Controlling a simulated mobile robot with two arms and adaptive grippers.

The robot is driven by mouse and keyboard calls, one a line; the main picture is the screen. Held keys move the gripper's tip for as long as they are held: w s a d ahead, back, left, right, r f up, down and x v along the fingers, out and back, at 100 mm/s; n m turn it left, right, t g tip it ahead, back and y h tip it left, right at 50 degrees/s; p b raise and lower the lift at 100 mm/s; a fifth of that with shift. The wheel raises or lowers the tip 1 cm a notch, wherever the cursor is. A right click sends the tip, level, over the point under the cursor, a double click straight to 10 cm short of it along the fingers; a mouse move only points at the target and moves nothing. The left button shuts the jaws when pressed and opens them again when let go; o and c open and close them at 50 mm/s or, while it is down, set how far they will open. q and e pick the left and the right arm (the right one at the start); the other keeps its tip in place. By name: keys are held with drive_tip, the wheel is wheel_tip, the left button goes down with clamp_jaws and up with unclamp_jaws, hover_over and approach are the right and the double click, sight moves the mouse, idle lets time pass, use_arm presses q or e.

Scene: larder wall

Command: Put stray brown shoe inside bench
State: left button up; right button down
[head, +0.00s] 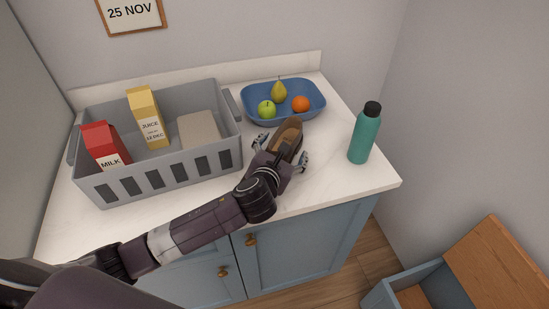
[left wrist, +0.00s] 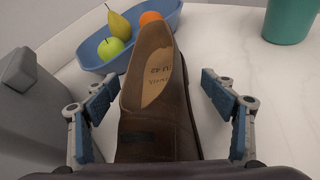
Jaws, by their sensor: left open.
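The brown shoe (head: 288,134) lies on the white countertop, just in front of the blue fruit tray. My left gripper (head: 281,150) reaches over it from the left, open, with one finger on each side of the shoe. In the left wrist view the shoe (left wrist: 157,95) lies between the two blue-padded fingers of the gripper (left wrist: 162,112), with gaps on both sides. The bench (head: 405,290) is a blue box on the floor at the lower right, partly cut off by the frame. Its wooden lid (head: 495,262) is raised and its inside shows. My right gripper is not in view.
A grey crate (head: 160,182) holding a milk carton (head: 104,146), a juice carton (head: 147,117) and a beige block (head: 199,130) stands left of the shoe. The blue tray (head: 315,107) holds a pear, apple and orange. A teal bottle (head: 361,138) stands near the counter's right edge.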

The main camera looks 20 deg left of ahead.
use_arm(q)
drive_tip(key=shift+w+f, duration=0.25)
drive_tip(key=shift+w, duration=0.3)
drive_tip(key=shift+r, duration=0.1)
drive_tip(key=c, duration=1.8)
drive_tip(key=shift+o, duration=0.2)
wheel_tip(320, 180, up, 19)
drive_tip(key=s+a+f+n+y, duration=0.1)
drive_tip(key=s+f+n+y, duration=0.1)
drive_tip(key=s, duration=0.9)
drive_tip(key=s+a+f+n+g+y, duration=0.1)
drive_tip(key=s+a+f+n+y, duration=0.1)
drive_tip(key=s, duration=0.9)
wheel_tip(320, 180, down, 4)
drive_tip(key=shift+r+n+g+y+p, duration=0.2)
drive_tip(key=shift+n+g+y+p, duration=0.1)
drive_tip(key=shift+n+y, duration=0.6)
